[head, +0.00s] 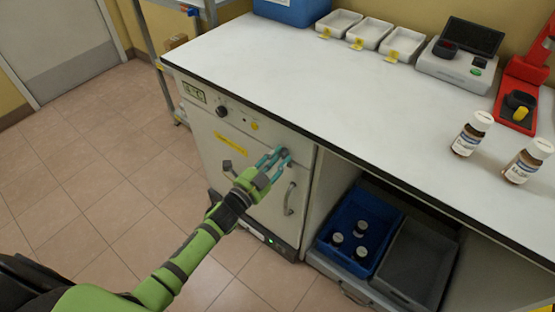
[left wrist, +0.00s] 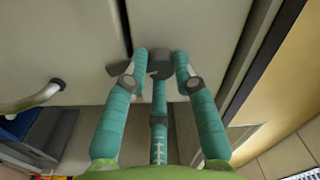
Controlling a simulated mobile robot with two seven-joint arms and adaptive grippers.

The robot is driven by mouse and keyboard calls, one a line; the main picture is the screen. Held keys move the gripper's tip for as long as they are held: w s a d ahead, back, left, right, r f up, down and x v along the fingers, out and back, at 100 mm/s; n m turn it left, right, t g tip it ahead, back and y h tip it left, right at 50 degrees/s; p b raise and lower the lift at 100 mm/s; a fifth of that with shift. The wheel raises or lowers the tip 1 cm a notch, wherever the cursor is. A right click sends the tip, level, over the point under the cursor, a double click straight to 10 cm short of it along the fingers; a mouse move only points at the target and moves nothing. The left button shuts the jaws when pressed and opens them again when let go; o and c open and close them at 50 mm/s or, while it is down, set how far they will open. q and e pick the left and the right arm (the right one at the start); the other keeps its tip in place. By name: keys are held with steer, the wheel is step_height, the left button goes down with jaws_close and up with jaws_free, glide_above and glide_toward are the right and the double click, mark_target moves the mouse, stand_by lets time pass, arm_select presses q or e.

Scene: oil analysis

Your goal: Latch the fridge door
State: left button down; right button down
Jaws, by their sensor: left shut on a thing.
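The white fridge (head: 207,140) stands under the left part of the counter. Its door looks flush with the frame, with a narrow seam beside the latch. A curved metal handle (head: 289,198) is on the door, and it also shows in the left wrist view (left wrist: 40,98). My left gripper (head: 283,158) is at the door's upper right. In the left wrist view its teal fingers are shut on a dark grey latch (left wrist: 158,58). The fingers hide part of the latch, so its exact angle is unclear. My right gripper is out of view.
A blue crate (head: 326,238) with several capped bottles and a grey crate (head: 412,282) sit in the open bay to the right. The countertop (head: 330,85) above carries trays, instruments and two brown bottles. The tiled floor at left is clear.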

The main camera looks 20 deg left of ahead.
arm_select(q)
steer(key=shift+a+f+m, duration=0.2)
steer(key=shift+f+m, duration=0.05)
steer(key=shift+m, duration=1.25)
steer(key=c, duration=1)
jaws_free()
steer(key=shift+r, duration=0.1)
steer(key=shift+r, duration=0.1)
steer(key=v, duration=1.2)
